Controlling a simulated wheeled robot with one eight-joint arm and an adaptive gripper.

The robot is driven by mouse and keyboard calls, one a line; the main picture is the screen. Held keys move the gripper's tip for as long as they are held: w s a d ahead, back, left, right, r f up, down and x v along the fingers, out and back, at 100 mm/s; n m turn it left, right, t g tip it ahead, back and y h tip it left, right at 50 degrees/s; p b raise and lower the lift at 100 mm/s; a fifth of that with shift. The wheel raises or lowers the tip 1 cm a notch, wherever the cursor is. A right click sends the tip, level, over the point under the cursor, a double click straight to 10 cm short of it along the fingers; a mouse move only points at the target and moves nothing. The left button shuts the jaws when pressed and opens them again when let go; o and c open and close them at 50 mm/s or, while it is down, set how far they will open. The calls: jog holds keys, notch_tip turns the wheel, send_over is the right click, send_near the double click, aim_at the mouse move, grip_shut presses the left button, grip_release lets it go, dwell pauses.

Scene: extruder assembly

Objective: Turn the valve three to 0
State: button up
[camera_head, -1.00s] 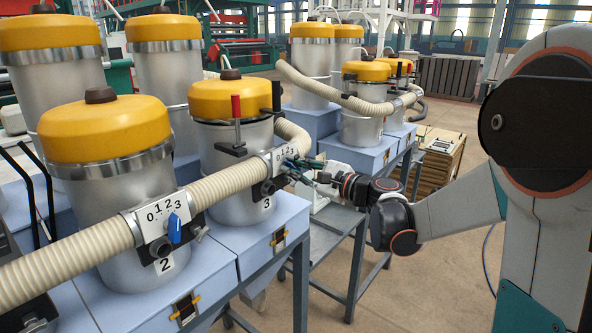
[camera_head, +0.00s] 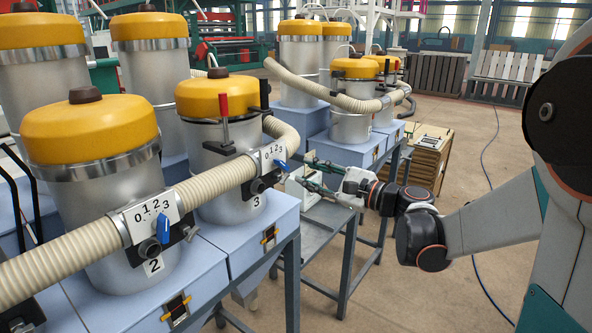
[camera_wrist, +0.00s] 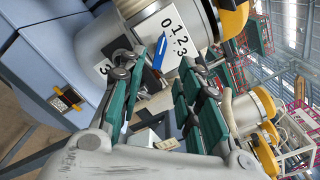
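Valve three is a white dial plate (camera_head: 270,157) marked 0 to 3 on the hose in front of the hopper labelled 3 (camera_head: 232,140). Its blue handle (camera_head: 281,167) sits at the right side of the plate, by the 3 end. In the wrist view the blue handle (camera_wrist: 160,52) shows beyond the fingertips, below the printed numbers. I cannot tell exactly which number it points at. My gripper (camera_head: 308,172) is just right of the valve, apart from the handle. In the wrist view its green fingers (camera_wrist: 157,78) are spread with nothing between them.
Valve two (camera_head: 152,215) with its own blue handle is on the same hose (camera_head: 210,187) to the left. A red-handled clamp (camera_head: 224,110) stands above valve three. A grey metal table (camera_head: 318,225) is below my gripper.

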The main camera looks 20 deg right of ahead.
jog(key=shift+v, duration=1.6)
